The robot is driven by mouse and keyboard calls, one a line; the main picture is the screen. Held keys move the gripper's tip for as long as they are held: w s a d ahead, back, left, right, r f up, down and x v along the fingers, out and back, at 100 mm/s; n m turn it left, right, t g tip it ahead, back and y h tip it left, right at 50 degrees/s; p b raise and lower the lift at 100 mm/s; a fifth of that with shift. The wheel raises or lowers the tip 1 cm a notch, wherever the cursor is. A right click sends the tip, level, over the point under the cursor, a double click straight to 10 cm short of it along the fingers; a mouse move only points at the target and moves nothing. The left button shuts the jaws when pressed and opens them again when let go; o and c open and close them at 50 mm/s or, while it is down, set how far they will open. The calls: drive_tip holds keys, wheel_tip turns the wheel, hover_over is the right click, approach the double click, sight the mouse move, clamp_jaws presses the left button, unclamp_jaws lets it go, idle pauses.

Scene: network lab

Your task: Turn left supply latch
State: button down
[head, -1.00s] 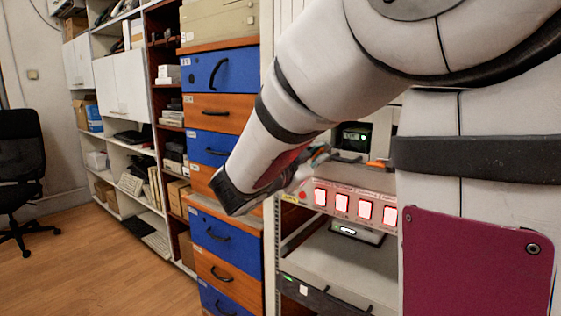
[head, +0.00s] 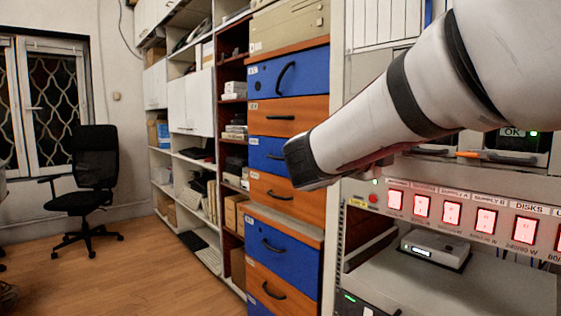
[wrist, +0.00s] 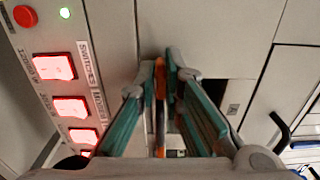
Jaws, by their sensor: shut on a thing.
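In the wrist view my gripper (wrist: 164,66) has its teal fingers brought together on a narrow orange and dark piece, which looks like the handle of the left supply latch (wrist: 160,90). The handle lies between the fingers and runs along them. Much of it is covered by the fingers, so its exact angle is hard to tell. In the head view my arm hides the fingers and this latch. Another orange-tipped latch handle (head: 468,154) shows right of my arm, lying about level, below a unit with a green OK display (head: 512,133).
A strip of lit red switches (head: 450,214) runs below the latches; it also shows close on the left in the wrist view (wrist: 70,107). A blue and orange drawer cabinet (head: 285,165) stands left of the rack. Open floor (head: 130,275) lies further left.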

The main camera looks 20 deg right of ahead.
drive_tip(key=shift+a+m+b, duration=0.1)
drive_tip(key=shift+m+b, duration=0.95)
drive_tip(key=shift+m, duration=0.05)
drive_tip(key=c, duration=2)
unclamp_jaws()
drive_tip(key=shift+o, duration=0.2)
drive_tip(key=v, duration=1.2)
drive_tip(key=shift+r, duration=0.1)
